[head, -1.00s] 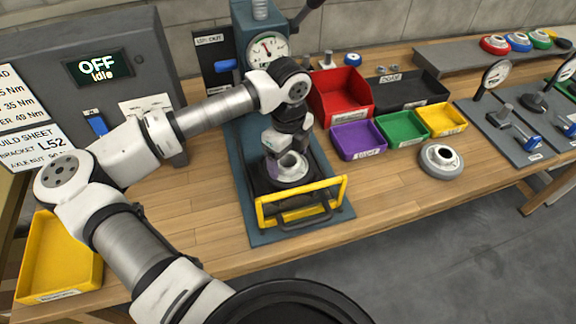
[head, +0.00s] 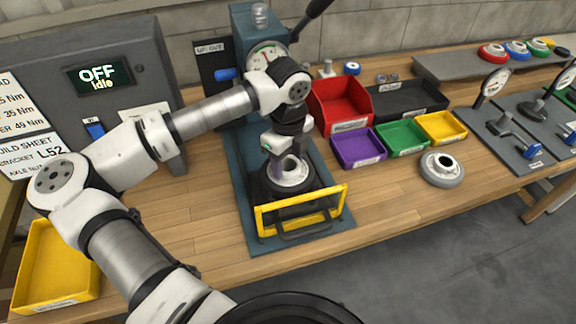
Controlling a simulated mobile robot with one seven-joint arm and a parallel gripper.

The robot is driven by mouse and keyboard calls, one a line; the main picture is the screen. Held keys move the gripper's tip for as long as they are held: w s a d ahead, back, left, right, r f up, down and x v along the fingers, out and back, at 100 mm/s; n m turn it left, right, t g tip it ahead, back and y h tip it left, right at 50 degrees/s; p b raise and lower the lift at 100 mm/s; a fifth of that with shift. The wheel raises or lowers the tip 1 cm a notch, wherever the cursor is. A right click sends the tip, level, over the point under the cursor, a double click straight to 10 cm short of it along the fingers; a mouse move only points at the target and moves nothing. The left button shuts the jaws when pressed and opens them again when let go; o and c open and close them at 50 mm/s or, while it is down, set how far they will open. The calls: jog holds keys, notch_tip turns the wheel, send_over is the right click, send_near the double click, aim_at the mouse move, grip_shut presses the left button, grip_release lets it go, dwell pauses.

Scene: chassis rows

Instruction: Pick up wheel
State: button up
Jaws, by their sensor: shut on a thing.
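A grey wheel with a pale hub and a round centre hole (head: 290,173) is inside the press, behind the yellow guard. My gripper (head: 275,158) reaches down to its rim from above and is shut on it. The fingertips are partly hidden, and I cannot tell whether the wheel touches the dark fixture below. A second grey wheel (head: 442,170) lies flat on the bench to the right, apart from my gripper.
The yellow guard frame (head: 300,208) stands in front of the held wheel, and the blue press column (head: 240,35) rises behind. Red (head: 341,103), purple (head: 357,147), green (head: 402,138) and yellow (head: 441,127) bins stand to the right. The front bench is clear.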

notch_tip(320, 180, up, 18)
jog(key=b, duration=0.3)
jog(key=shift+r, duration=0.25)
notch_tip(320, 180, up, 3)
jog(key=shift+p, duration=0.75)
